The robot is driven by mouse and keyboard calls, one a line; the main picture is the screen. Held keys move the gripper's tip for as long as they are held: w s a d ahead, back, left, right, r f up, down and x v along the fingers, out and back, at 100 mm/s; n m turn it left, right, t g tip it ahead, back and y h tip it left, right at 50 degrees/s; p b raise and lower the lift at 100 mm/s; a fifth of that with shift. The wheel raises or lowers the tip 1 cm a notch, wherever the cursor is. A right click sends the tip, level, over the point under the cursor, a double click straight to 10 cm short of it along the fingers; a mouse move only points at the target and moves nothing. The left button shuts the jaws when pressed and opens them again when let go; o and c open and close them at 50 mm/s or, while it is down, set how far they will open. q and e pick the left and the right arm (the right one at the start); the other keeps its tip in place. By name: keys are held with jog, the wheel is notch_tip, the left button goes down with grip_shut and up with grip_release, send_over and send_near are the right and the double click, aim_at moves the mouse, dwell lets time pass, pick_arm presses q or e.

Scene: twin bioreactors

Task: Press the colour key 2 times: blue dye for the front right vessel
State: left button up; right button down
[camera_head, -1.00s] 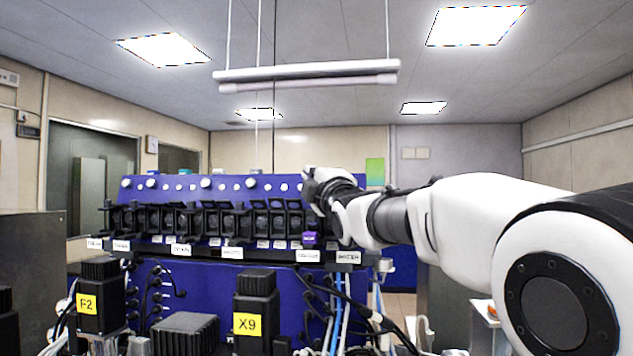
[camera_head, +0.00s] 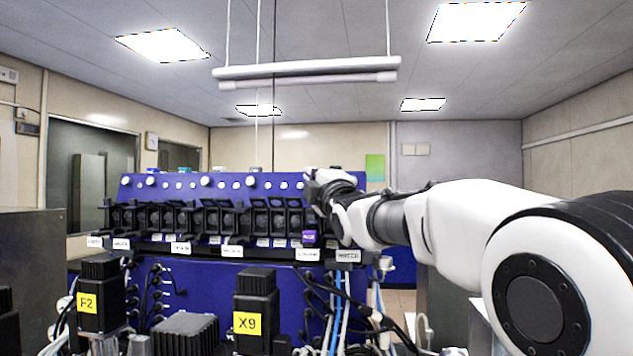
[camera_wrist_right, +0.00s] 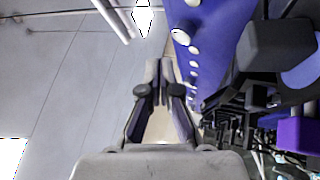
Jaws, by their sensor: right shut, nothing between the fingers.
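A blue unit (camera_head: 345,182) carries a row of black pump heads (camera_head: 225,220) with white knobs above and small labels below. One purple block (camera_head: 309,237) sits at the right end of the row; it also shows at the right edge of the wrist view (camera_wrist_right: 298,133). I cannot tell which part is the blue dye's colour key. My right gripper (camera_head: 312,182) is at the right end of the unit, beside its upper edge. In the wrist view its fingertips (camera_wrist_right: 159,68) are together and empty, left of the white knobs (camera_wrist_right: 181,39). My left gripper is out of view.
In front stand a black block marked F2 (camera_head: 87,302) and another marked X9 (camera_head: 247,323); anything under them is cut off. Blue and white tubes (camera_head: 338,315) and black cables hang below the unit's right end. A lamp bar (camera_head: 305,70) hangs overhead.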

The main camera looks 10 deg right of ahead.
jog(key=shift+w+d, duration=0.1)
jog(key=shift+w, duration=0.1)
jog(key=shift+w+d+f+p, duration=0.15)
jog(key=shift+w+d+p, duration=0.1)
jog(key=shift+w+p, duration=0.3)
jog(key=shift+w, duration=0.15)
